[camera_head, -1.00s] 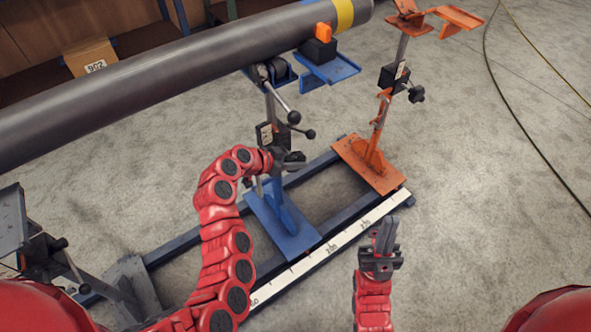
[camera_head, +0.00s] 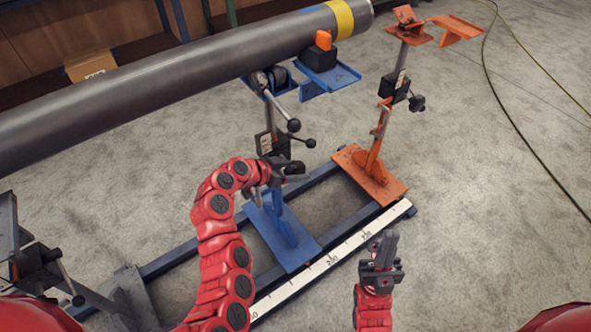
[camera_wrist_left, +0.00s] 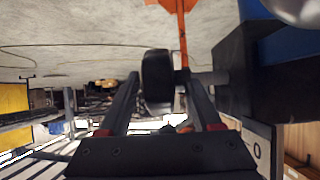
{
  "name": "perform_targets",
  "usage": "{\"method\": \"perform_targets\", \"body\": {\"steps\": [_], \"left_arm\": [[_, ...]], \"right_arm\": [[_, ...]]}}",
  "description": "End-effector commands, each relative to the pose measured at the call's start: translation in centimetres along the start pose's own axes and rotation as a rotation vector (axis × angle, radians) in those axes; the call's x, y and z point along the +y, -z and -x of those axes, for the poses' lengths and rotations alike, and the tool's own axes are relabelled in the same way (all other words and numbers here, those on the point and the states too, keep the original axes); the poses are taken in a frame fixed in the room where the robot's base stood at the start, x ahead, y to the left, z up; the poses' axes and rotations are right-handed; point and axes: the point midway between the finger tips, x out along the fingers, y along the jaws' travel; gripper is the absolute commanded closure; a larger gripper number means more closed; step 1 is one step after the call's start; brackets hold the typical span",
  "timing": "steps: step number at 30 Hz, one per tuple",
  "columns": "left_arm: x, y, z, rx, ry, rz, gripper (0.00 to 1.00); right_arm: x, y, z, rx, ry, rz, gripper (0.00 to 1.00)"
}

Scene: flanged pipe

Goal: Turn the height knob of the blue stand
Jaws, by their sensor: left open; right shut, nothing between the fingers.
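The blue stand (camera_head: 283,236) stands on the rail, its column under the grey pipe. Its black height knob (camera_wrist_left: 157,78) shows in the left wrist view between the two fingers of my left gripper (camera_wrist_left: 163,95), on a short shaft from a dark block at right. My left gripper (camera_head: 292,170) is open at the stand's column in the head view, where it hides most of the knob. A gap shows beside the knob; whether either finger touches it I cannot tell. My right gripper (camera_head: 387,246) is shut and empty, in front of the scale strip.
The grey pipe (camera_head: 150,84) crosses above. A lever with black balls (camera_head: 293,125) juts out over my left gripper. The orange stand (camera_head: 371,175) is to the right, with its own black knob (camera_head: 417,103). A white scale strip (camera_head: 332,260) lies in front. The floor at right is clear apart from cables.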

Motion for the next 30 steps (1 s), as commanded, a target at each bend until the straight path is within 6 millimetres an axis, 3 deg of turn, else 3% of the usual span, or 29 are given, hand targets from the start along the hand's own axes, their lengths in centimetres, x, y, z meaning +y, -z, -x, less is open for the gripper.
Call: {"method": "perform_targets", "body": {"steps": [8, 14, 21, 24, 30], "left_arm": [[0.0, 0.0, 1.5, 0.0, 0.0, 0.0, 0.35], [-0.1, 0.0, 5.8, 0.001, 0.007, 0.002, 0.35], [-0.2, 0.1, 12.3, 0.001, 0.009, -0.001, 0.35], [-0.1, 0.5, 14.9, -0.005, 0.003, 0.002, 0.35], [0.0, 0.2, 16.9, -0.002, 0.001, 0.001, 0.35]], "right_arm": [[0.0, 0.0, -0.1, 0.0, 0.0, 0.0, 1.0], [0.0, 0.1, -0.3, 0.0, 0.0, 0.0, 1.0], [0.0, 0.1, -0.6, 0.0, 0.0, 0.0, 1.0], [0.1, 0.5, -3.0, 0.0, 0.0, 0.0, 1.0], [0.2, 0.7, -4.2, 0.0, 0.0, 0.0, 1.0]]}}
